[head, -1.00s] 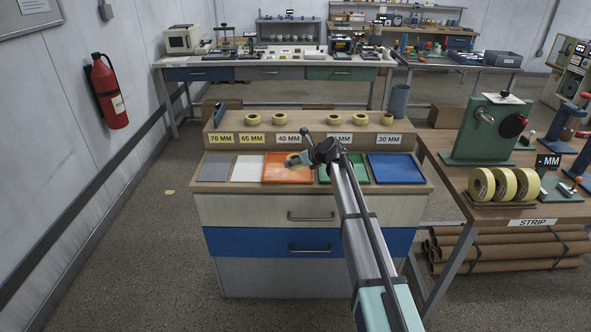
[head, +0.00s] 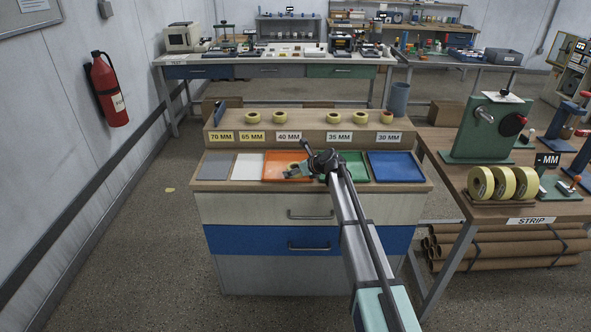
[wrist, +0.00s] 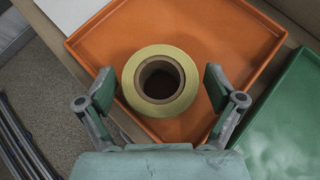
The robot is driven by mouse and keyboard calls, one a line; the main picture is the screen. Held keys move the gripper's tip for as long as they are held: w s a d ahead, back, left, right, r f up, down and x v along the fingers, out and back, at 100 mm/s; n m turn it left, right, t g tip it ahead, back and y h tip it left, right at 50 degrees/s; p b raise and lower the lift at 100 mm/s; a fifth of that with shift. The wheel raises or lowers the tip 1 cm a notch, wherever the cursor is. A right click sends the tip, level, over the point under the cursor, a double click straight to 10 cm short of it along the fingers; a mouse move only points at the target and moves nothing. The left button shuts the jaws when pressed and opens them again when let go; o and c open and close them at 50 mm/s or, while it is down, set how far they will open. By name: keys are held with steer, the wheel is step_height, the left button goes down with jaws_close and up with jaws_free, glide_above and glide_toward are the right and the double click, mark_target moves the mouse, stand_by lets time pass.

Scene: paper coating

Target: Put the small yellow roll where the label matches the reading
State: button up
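A small yellow roll (wrist: 160,52) stands with its hole facing up over the orange tray (wrist: 225,40), under the 40 MM label (head: 288,136). In the head view the roll (head: 293,165) is partly hidden by my gripper (head: 300,171). In the wrist view my gripper (wrist: 160,88) is open, one finger on each side of the roll with gaps between. Whether the roll rests on the tray floor is hard to tell. A display (head: 548,160) on the right bench shows "MM"; its number is not legible.
Grey (head: 216,167), white (head: 247,167), green (head: 355,170) and blue (head: 395,167) trays share the cabinet top. Labels read 70, 65, 40, 35 and 30 MM. Several yellow rolls (head: 280,118) stand on the ledge behind. Larger rolls (head: 481,183) sit on the right bench.

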steer(key=shift+r, duration=0.1)
steer(key=b+v, duration=0.2)
steer(key=v, duration=1)
steer(key=shift+r, duration=0.1)
